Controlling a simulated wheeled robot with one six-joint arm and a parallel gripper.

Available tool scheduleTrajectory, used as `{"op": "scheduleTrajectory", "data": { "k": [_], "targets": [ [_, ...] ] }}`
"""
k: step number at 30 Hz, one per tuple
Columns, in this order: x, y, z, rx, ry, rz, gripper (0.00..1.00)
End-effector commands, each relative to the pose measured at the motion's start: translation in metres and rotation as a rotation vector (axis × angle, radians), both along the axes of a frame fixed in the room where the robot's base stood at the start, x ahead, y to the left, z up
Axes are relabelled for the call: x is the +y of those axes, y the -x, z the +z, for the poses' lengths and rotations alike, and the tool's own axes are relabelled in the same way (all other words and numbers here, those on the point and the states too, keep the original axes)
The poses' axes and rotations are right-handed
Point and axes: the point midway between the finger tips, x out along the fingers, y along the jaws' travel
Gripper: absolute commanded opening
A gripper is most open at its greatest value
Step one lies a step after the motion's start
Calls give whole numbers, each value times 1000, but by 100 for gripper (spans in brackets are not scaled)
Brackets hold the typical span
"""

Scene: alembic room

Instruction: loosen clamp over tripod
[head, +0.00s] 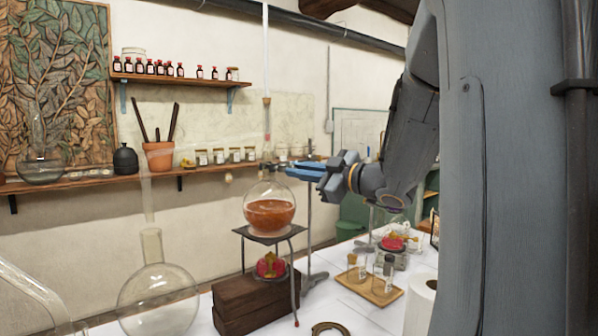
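A round glass flask (269,209) with orange-brown liquid sits on a dark tripod (270,238), its narrow neck rising. A thin metal stand rod (309,235) stands just right of the flask. A dark clamp (268,167) is at the flask's neck, small and partly hard to make out. My gripper (293,172), grey with blue fingers, reaches in from the right at the height of the neck, beside the clamp and by the rod. Whether its fingers touch or hold the clamp cannot be told, and their gap is not clear.
Under the tripod is a red burner (270,266) beside dark wooden blocks (245,303). An empty round flask (158,296) stands at front left. A wooden tray (370,288) with small glasses and a white paper roll (420,305) are at right. A ring (330,328) lies in front.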

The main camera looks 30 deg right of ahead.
Motion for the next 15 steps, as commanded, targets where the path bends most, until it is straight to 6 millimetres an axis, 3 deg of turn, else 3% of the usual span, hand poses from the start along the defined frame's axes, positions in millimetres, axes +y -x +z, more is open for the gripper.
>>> {"op": "scheduleTrajectory", "data": {
  "k": [15],
  "targets": [
    [0,0,-1,-113,247,1,0]
  ]
}}
